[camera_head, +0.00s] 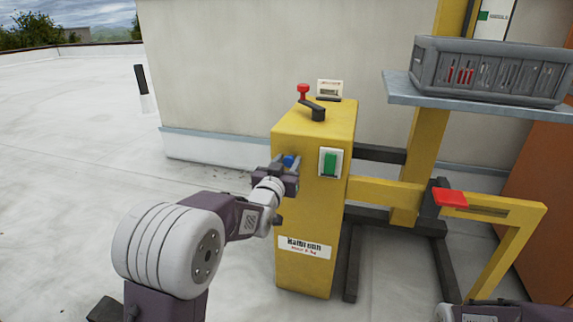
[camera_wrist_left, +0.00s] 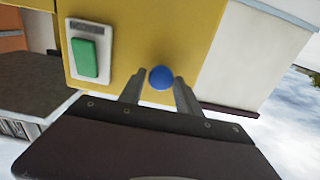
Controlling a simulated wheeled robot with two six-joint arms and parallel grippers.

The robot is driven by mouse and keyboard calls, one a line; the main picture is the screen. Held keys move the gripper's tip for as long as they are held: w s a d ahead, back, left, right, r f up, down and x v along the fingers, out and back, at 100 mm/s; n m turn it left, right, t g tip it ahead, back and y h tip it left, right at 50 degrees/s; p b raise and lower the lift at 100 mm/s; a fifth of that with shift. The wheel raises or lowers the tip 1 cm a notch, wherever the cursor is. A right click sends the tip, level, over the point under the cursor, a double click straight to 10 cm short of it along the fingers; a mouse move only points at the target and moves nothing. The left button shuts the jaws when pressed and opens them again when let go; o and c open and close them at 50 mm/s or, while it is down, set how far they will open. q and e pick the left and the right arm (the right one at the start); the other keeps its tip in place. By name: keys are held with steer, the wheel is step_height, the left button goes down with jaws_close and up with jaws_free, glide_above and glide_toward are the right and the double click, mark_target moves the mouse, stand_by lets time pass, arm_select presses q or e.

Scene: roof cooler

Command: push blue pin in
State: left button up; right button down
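In the left wrist view the blue pin (camera_wrist_left: 161,77) shows between the fingertips, against the yellow face. My left gripper (camera_head: 284,163) is at the pin. Its fingers are apart, one on each side of the knob, with gaps showing in the left wrist view (camera_wrist_left: 159,88). I cannot tell whether either finger touches the pin or the post. How far the pin stands out is hard to see. My right gripper's fingers are not visible.
A black lever (camera_head: 312,110) and red knob (camera_head: 303,91) are on top. A grey crate (camera_head: 490,72) rests on a shelf (camera_head: 400,89) at right. A red pad (camera_head: 450,197) sits on the yellow frame. The left floor is open.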

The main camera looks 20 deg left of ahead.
arm_select(q)
steer(key=shift+o, duration=0.4)
steer(key=shift+w+f, duration=0.1)
steer(key=s+p, duration=0.2)
steer(key=s, duration=0.7)
steer(key=shift+a, duration=0.15)
steer(key=shift+s, duration=0.1)
